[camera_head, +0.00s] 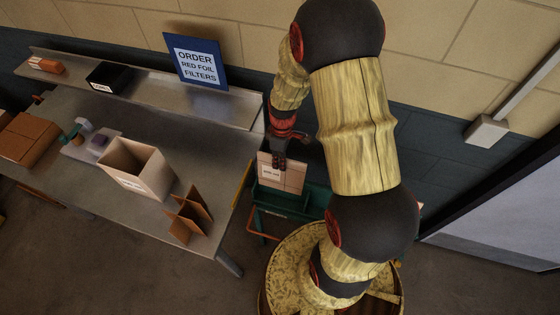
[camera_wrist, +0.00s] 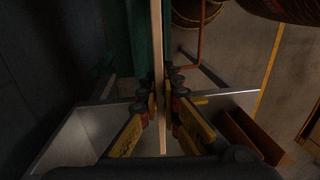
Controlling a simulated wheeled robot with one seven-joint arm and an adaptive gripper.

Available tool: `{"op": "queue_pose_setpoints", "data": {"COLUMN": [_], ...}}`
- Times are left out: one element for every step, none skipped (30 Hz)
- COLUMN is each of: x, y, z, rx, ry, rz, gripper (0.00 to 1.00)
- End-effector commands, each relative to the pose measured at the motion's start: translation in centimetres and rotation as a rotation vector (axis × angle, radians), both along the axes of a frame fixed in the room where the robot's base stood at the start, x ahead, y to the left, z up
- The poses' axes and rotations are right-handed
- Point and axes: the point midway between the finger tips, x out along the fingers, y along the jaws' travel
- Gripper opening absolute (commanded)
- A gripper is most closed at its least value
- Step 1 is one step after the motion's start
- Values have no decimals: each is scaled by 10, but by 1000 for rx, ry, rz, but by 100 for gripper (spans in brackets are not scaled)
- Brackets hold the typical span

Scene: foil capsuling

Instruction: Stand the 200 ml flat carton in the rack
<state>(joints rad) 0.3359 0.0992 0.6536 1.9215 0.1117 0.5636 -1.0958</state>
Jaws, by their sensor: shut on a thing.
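The flat carton (camera_head: 284,178) is a tan cardboard sheet with a white label. My gripper (camera_head: 279,163) is shut on its upper edge and holds it upright. In the wrist view the carton (camera_wrist: 159,40) shows edge-on as a thin strip between the two fingers (camera_wrist: 160,108). The green rack (camera_head: 301,197) stands at the right end of the table, and the carton's lower edge is at its top. I cannot tell how deep the carton sits in it. In the wrist view green rack parts (camera_wrist: 138,40) lie close to the left of the carton.
The grey table (camera_head: 75,165) holds an open carton box (camera_head: 150,172), a brown cardboard divider (camera_head: 187,220) and a brown box (camera_head: 28,138). A shelf behind bears a black bin (camera_head: 108,77) and a blue order sign (camera_head: 196,62). An orange rail (camera_head: 262,236) fronts the rack.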

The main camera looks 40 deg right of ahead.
Motion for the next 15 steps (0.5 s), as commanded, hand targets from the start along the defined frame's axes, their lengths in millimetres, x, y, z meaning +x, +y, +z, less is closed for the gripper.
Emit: {"op": "queue_pose_setpoints", "data": {"x": [0, 0, 0, 0, 0, 0, 0, 0, 0, 0, 0, 0, 0, 0, 0], "y": [0, 0, 0, 0, 0, 0, 0, 0, 0, 0, 0, 0, 0, 0, 0], "z": [-8, -10, -14, -17, -19, -23, -26, -28, -32, -35, -37, -41, -44, -46, -50], "rx": [0, 0, 0, 0, 0, 0, 0, 0, 1, 1, 1, 1, 1, 1, 1], "ry": [0, 0, 0, 0, 0, 0, 0, 0, 1, 1, 1, 1, 1, 1, 1], "rz": [0, 0, 0, 0, 0, 0, 0, 0, 0, 0, 0, 0, 0, 0, 0], "gripper": [0, 0, 0, 0, 0, 0, 0, 0, 0, 0, 0, 0, 0, 0, 0]}}
